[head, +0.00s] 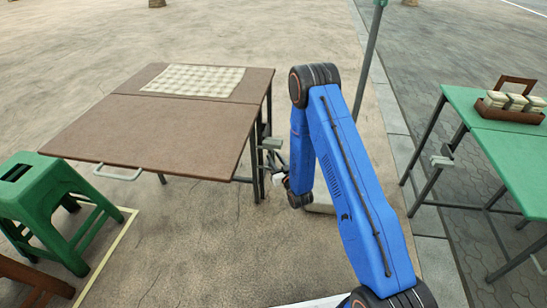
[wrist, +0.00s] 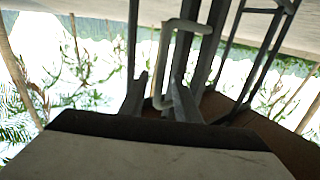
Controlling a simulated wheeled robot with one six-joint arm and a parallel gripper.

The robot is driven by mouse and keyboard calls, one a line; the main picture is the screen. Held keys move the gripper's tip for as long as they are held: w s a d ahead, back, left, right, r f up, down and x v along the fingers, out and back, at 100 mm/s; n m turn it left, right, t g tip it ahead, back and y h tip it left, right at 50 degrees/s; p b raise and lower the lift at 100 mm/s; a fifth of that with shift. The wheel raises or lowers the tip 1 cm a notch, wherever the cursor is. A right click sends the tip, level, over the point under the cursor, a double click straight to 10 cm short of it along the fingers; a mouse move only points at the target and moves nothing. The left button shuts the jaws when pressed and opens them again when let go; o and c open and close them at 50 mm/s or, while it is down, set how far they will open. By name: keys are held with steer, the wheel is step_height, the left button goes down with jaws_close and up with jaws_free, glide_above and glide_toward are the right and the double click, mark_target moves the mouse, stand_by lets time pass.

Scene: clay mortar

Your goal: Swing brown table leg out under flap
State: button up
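The brown table (head: 100,105) has a near flap (head: 160,135) lying level with its far part, along a seam. Dark legs (head: 257,165) stand close together under its right side; a pale grey bracket (head: 271,143) is beside them. My gripper (head: 284,178) is just right of these legs, below tabletop height, partly hidden by my blue arm. In the wrist view, a pale bent bar (wrist: 165,60) reaches between the two grey fingers of my gripper (wrist: 160,92), nearer the right finger. The fingers look apart, with a gap at the left; firm contact is not visible.
A green stool (head: 45,195) stands at the table's near left, on a yellow ground line. A green table (head: 500,140) and a post (head: 369,50) are at the right. The paving beneath the flap's middle is clear.

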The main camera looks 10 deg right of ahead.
steer(key=shift+x, duration=0.8)
jaws_close()
steer(key=shift+s+a, duration=0.1)
